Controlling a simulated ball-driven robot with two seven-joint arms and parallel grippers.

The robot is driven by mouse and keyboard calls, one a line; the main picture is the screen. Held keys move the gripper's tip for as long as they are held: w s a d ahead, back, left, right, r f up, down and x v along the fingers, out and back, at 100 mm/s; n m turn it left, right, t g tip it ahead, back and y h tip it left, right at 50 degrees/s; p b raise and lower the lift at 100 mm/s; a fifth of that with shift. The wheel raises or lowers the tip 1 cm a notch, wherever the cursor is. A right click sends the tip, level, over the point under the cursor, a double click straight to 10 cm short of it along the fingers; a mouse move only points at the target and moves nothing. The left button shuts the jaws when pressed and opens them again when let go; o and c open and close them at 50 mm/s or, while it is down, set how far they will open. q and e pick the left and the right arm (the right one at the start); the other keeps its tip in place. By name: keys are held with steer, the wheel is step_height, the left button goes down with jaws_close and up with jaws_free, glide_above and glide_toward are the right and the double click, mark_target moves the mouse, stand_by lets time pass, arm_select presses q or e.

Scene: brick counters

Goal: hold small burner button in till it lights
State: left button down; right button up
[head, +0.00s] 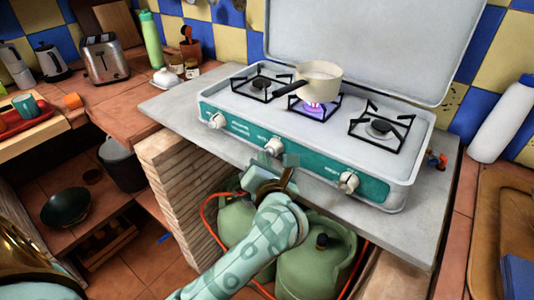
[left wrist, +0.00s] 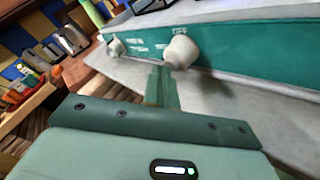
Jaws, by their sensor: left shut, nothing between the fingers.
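The camping stove (head: 330,115) has three burners and a green front panel with three white knobs. My left gripper (head: 290,160) is shut and empty, close in front of the middle knob (head: 273,147). In the left wrist view the shut fingertips (left wrist: 168,72) reach the underside of a white knob (left wrist: 182,52); I cannot tell if they touch it. A violet-blue flame (head: 314,108) burns at the middle burner, under a cream pot (head: 319,82). The left knob (head: 217,121) and right knob (head: 348,182) are clear of the gripper. My right gripper is not in view.
Green gas bottles (head: 318,260) with an orange hose stand under the grey counter slab (head: 165,105). The raised stove lid (head: 370,40) stands behind the burners. A toaster (head: 105,62) and a green bottle (head: 151,40) stand on the left counter.

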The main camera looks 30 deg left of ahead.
arm_select(q)
steer(key=shift+s+p, duration=0.4)
steer(key=shift+s, duration=0.45)
steer(key=s, duration=0.1)
steer(key=s+p, duration=0.1)
steer(key=s, duration=0.1)
steer(key=s+p, duration=0.1)
steer(key=s, duration=0.1)
steer(key=shift+a, duration=0.25)
stand_by(0.5)
